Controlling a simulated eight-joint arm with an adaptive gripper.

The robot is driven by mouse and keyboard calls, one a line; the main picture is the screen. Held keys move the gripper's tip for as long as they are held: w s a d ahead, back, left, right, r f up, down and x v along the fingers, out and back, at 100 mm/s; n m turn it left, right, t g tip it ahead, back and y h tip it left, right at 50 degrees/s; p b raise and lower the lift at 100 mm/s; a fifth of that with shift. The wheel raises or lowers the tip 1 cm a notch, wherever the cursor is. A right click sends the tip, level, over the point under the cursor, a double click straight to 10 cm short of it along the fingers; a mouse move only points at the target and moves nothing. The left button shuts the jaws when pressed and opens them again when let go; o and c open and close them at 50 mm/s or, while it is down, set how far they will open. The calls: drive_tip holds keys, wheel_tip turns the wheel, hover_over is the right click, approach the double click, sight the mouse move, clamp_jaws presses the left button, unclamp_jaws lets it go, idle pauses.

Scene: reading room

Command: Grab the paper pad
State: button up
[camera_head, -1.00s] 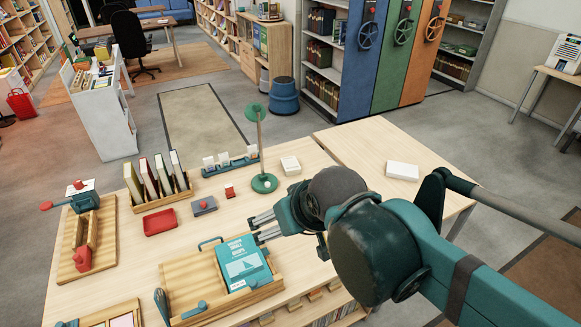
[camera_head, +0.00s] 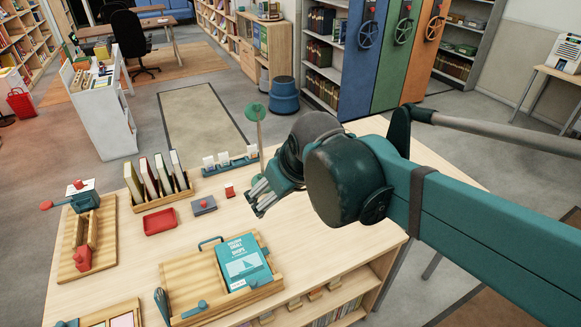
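No paper pad shows clearly at this moment. A flat white block and a small cream block, either of which may be the pad, were on the right part of the table a second ago. Both are now hidden behind my arm. My gripper (camera_head: 262,198) is above the table, left of the hidden area, with its fingers pointing left. The fingers are apart with nothing between them.
A teal book (camera_head: 243,262) lies in a wooden cradle (camera_head: 190,275) below my gripper. A small red block (camera_head: 229,190), a grey-blue item (camera_head: 204,205), a red tray (camera_head: 160,222) and a book rack (camera_head: 140,205) stand left. A green-topped post (camera_head: 259,130) stands behind my gripper.

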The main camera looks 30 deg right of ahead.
drive_tip(key=w+d+f+n+g, duration=0.15)
drive_tip(key=w+d+n, duration=0.35)
drive_tip(key=w, duration=0.9)
drive_tip(key=w+d+f+n+g, duration=0.15)
drive_tip(key=w+d, duration=0.45)
drive_tip(key=w, duration=0.8)
drive_tip(key=w+d+f+n+g, duration=0.1)
drive_tip(key=w+d+f+n, duration=0.1)
drive_tip(key=w+d+f, duration=0.3)
drive_tip(key=w+d+f+n+g, duration=0.1)
drive_tip(key=w+d+f+n, duration=0.2)
drive_tip(key=w+d+f, duration=0.2)
drive_tip(key=w+d+f+n+g, duration=0.1)
drive_tip(key=w+d+f+n, duration=0.1)
drive_tip(key=w+d+f, duration=0.3)
drive_tip(key=shift+w+f+n+p, duration=0.15)
drive_tip(key=shift+w+f, duration=0.4)
drive_tip(key=shift+f, duration=0.6)
drive_tip(key=shift+w+f+p, duration=0.1)
drive_tip(key=shift+w+f, duration=0.5)
drive_tip(key=shift+f, duration=0.6)
drive_tip(key=shift+w+f+n+p, duration=0.15)
drive_tip(key=shift+w+f, duration=0.4)
drive_tip(key=shift+f, duration=0.6)
drive_tip(key=shift+w+d+f, duration=0.15)
drive_tip(key=shift+f, duration=0.25)
drive_tip(key=shift+f, duration=1.25)
